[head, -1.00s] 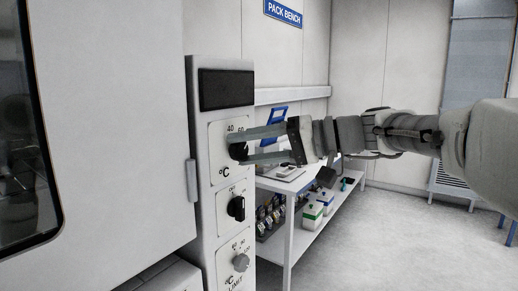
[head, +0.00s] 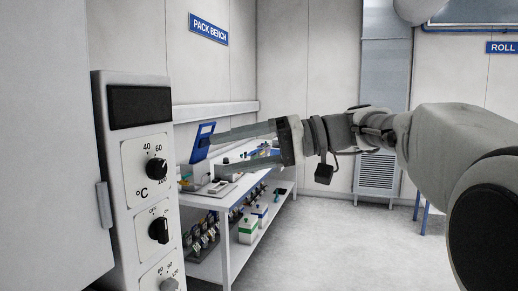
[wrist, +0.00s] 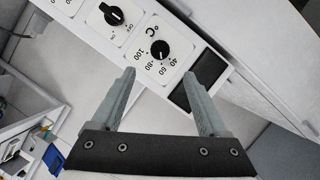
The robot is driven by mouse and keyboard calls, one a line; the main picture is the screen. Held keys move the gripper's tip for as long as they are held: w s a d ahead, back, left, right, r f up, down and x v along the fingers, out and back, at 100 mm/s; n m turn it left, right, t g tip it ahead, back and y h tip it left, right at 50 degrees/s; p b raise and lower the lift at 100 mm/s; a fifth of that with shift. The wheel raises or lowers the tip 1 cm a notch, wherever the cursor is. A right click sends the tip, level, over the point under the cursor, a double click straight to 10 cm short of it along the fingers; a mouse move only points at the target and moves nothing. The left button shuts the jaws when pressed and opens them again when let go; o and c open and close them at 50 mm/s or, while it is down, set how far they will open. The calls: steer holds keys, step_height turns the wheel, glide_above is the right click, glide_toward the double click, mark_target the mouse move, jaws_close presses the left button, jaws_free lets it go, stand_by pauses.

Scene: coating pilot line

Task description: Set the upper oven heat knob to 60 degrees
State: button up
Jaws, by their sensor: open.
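The upper oven heat knob (head: 157,168) is a round black knob on a white °C plate in the oven's control column. Its scale shows 40 and 60 above it; other numbers are partly hidden by the angle. In the wrist view the knob (wrist: 160,50) lies beyond and between the open fingertips, with 40, 60, 80 and 100 around its near side. A small light mark shows on the knob, but I cannot read its setting exactly. My gripper (head: 208,155) is open and empty, right of the control column and apart from the knob; its fingers also show in the wrist view (wrist: 160,74).
Below are a black OFF switch (head: 159,230) and a grey limit knob (head: 169,284). A dark display (head: 140,106) is above. A door handle (head: 102,205) stands left of the column. The pack bench (head: 227,222), with bottles and boxes, stands behind my gripper.

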steer(key=v, duration=0.5)
steer(key=shift+d, duration=0.25)
steer(key=s+a+f+m+t+h, duration=0.1)
steer(key=s+a+f+m+h, duration=0.15)
steer(key=s+f+h, duration=0.4)
steer(key=s+d+f+m+t+h, duration=0.1)
steer(key=s+d+f+h, duration=0.3)
steer(key=f, duration=0.6)
steer(key=s+d+f+m+t+h, duration=0.2)
steer(key=s+d+f+h, duration=0.3)
steer(key=s+d+f, duration=0.3)
step_height(320, 180, down, 3)
steer(key=shift+s+r+t, duration=0.15)
steer(key=shift+s+t, duration=0.15)
steer(key=shift+t, duration=0.1)
